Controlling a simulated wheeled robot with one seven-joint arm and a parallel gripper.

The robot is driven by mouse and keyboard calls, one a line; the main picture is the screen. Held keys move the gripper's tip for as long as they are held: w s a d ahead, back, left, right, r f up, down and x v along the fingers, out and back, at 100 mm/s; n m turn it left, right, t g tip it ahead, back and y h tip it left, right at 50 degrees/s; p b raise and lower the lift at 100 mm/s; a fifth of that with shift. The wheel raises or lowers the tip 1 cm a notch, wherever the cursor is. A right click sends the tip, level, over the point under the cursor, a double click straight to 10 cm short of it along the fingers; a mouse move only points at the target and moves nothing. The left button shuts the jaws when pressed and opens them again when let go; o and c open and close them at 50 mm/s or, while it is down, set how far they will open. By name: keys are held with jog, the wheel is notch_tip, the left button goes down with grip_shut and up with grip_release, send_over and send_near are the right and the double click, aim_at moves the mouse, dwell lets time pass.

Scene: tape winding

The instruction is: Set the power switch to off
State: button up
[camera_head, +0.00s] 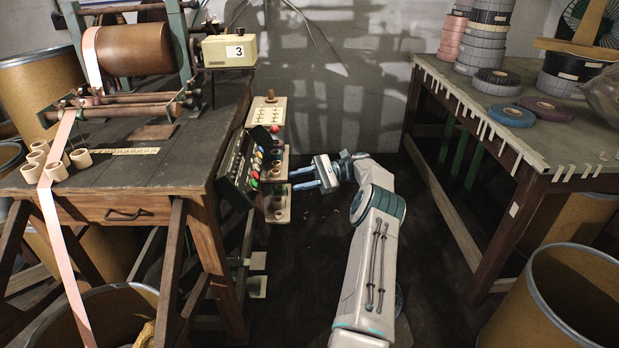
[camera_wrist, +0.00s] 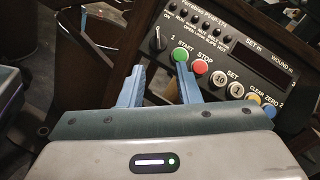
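The dark control panel (camera_head: 238,163) hangs at the right side of the left-hand bench and faces right. In the wrist view the panel (camera_wrist: 245,25) carries a green START button (camera_wrist: 180,54), a red STOP button (camera_wrist: 204,55) and a black pointer knob (camera_wrist: 157,40) left of START. My gripper (camera_head: 293,180) is open and empty, to the right of the panel. In the wrist view its two blue fingers (camera_wrist: 161,70) point toward the knob and START button; contact is not clear.
The right-hand table (camera_head: 560,145) holds tape rolls. Dark floor lies between the benches, with a drum (camera_head: 565,300) at lower right.

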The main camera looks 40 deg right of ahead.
jog(key=shift+v, duration=1.55)
jog(key=shift+w, duration=0.1)
